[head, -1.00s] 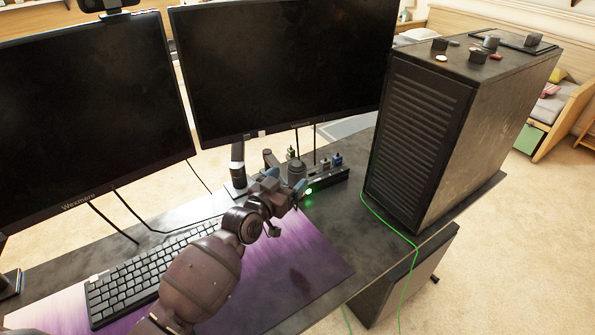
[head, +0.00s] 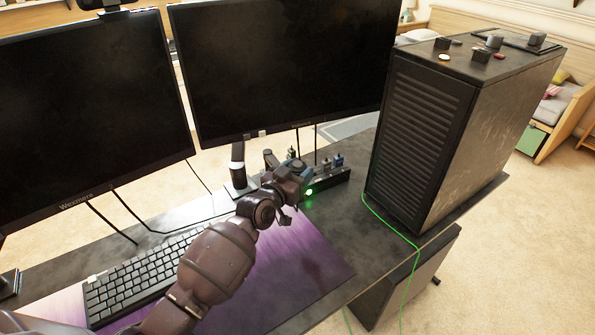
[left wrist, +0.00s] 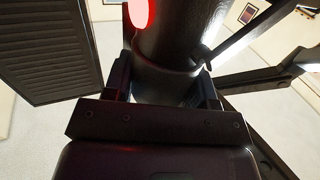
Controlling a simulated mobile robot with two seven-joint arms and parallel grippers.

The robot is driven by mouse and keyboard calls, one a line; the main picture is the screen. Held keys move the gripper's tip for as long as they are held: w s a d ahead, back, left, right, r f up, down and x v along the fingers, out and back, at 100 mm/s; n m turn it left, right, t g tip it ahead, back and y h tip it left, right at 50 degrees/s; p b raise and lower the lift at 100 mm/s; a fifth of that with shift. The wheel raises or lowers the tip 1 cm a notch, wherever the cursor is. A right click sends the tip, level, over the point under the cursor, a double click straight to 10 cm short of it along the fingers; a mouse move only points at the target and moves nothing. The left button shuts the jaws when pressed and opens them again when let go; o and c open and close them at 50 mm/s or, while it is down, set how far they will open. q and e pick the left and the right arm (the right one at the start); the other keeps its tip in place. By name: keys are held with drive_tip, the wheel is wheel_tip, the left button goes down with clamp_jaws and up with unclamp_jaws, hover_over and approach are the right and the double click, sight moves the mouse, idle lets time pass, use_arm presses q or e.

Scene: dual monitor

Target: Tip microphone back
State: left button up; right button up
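The microphone is a dark cylinder (left wrist: 172,40) with a red light, filling the upper middle of the left wrist view. In the head view it is mostly hidden behind my left gripper (head: 299,178), at the back of the desk below the right monitor. In the left wrist view my left gripper (left wrist: 166,88) has one finger on each side of the cylinder's lower part, very close to it. I cannot tell whether the fingers press on it. My right gripper is not in view.
Two monitors (head: 280,70) stand behind the desk. A computer tower (head: 415,140) with a green cable stands at the right. A black strip (head: 330,183) with small items and a green light is just right of my gripper. A keyboard (head: 140,276) lies on a purple mat (head: 300,265).

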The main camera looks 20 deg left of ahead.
use_arm(q)
drive_tip(key=shift+c, duration=0.8)
drive_tip(key=shift+w+a+r+n+p, duration=0.15)
drive_tip(key=shift+r+n+p, duration=0.05)
drive_tip(key=shift+n+p, duration=0.25)
drive_tip(key=shift+w+a+n+g+p, duration=0.3)
drive_tip(key=shift+n+g+p, duration=0.35)
drive_tip(key=shift+p, duration=0.25)
drive_tip(key=shift+w+a+f+n+g+p, duration=0.25)
drive_tip(key=shift+n+g+p, duration=0.15)
drive_tip(key=shift+n, duration=0.15)
drive_tip(key=shift+w+a+f+n+g+p, duration=0.1)
drive_tip(key=shift+a+f+n+g+p, duration=0.1)
drive_tip(key=shift+n+g+p, duration=0.25)
drive_tip(key=shift+f+n, duration=0.1)
drive_tip(key=shift+n, duration=0.2)
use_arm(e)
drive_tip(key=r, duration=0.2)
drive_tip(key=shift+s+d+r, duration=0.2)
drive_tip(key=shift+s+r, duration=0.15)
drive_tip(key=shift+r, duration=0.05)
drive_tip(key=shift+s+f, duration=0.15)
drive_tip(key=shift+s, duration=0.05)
use_arm(q)
drive_tip(key=shift+f, duration=0.1)
